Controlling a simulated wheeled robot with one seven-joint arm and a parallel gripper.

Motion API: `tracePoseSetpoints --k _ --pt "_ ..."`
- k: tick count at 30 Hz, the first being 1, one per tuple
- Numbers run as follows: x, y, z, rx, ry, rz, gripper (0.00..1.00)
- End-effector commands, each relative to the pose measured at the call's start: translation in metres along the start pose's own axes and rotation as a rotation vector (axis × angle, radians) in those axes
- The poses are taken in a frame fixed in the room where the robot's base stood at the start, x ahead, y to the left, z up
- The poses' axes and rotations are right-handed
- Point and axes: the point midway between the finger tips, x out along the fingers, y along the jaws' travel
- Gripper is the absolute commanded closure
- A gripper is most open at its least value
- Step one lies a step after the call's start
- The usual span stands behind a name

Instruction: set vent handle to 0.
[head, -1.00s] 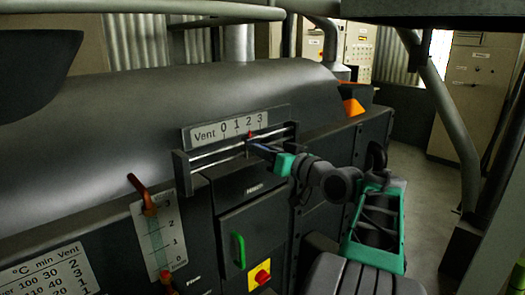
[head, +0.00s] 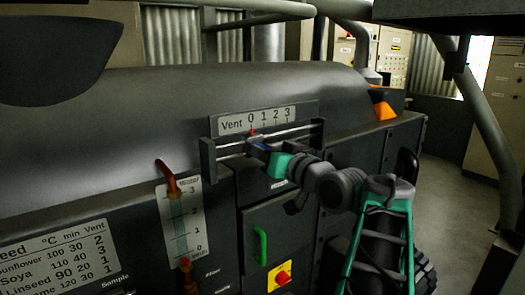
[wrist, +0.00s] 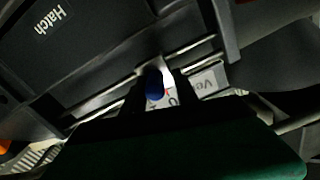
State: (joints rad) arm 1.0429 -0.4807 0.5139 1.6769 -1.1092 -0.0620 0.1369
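The vent handle (head: 258,144) is a blue-tipped slider on a rail below the Vent scale (head: 258,119), which reads 0 to 3. In the wrist view, the blue knob of the handle (wrist: 153,84) lies between the two dark fingers of my gripper (wrist: 160,92). The knob is close to the left finger, and a gap shows towards the right finger.
A green handle (head: 261,245) and a red knob on yellow (head: 283,278) are below the rail. The floor (head: 450,195) at right is clear.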

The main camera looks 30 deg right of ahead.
Motion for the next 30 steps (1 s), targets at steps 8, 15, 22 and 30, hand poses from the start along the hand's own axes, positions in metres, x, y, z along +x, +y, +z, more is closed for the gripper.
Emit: tracePoseSetpoints --k 8,15,22,30 --pt "0.0 0.002 0.0 0.0 0.001 0.004 0.55" --pt "-0.021 0.004 0.001 -0.002 0.003 0.008 0.55" --pt "-0.066 0.004 0.001 0.0 0.002 0.008 0.55" --pt "-0.079 0.0 0.0 -0.001 0.001 0.002 0.55"
